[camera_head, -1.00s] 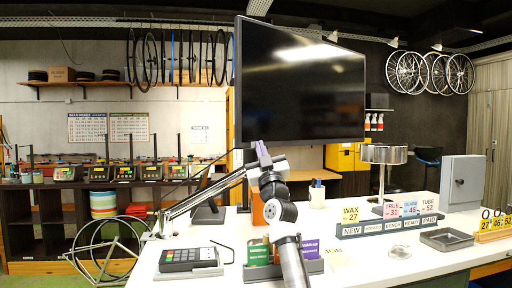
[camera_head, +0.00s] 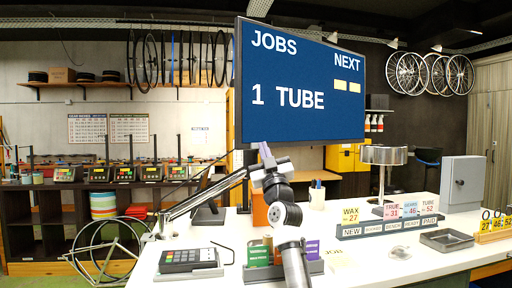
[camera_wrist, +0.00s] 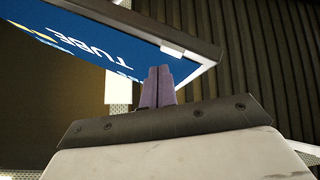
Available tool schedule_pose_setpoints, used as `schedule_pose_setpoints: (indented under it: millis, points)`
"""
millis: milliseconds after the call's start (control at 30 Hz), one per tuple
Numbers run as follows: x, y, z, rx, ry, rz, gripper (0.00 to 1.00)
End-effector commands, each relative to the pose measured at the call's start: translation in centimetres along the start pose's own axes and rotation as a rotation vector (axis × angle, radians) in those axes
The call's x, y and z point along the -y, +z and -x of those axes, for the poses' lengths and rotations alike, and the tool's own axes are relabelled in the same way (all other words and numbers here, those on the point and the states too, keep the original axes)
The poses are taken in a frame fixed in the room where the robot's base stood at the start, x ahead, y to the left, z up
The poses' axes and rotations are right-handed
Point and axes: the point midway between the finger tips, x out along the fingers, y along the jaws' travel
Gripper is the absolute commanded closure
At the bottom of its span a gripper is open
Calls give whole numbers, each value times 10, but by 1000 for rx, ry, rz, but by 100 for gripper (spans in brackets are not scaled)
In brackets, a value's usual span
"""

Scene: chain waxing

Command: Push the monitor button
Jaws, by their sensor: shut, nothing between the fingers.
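The monitor (camera_head: 300,85) stands above the white counter, its screen lit blue with "JOBS", "NEXT" and "1 TUBE" and two small yellow blocks. My gripper (camera_head: 265,150) is at the monitor's lower left edge, its purple fingers shut and empty. In the wrist view the shut fingers (camera_wrist: 157,87) reach to the lower frame of the monitor (camera_wrist: 130,50), close beside a small pale tab (camera_wrist: 172,50) on that frame. I cannot tell whether the fingertips touch it. No other button shows clearly.
On the counter (camera_head: 380,262) are a card terminal (camera_head: 188,258), a box of coloured packets (camera_head: 258,255), labelled cards (camera_head: 390,212), a grey tray (camera_head: 446,240) and a round metal lamp (camera_head: 384,156). A grey cabinet (camera_head: 462,183) stands at the right.

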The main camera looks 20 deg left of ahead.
Motion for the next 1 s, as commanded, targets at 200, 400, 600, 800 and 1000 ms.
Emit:
schedule_pose_setpoints:
  millis: [200,400,600,800,1000]
  points:
    - [-6,-5,8,-1,0,-1,100]
    - [-16,-15,23,-1,0,0,100]
    - [-26,-25,37,0,0,1,100]
    - [-30,-30,42,1,-1,-1,100]
    - [-30,-30,42,1,0,0,100]
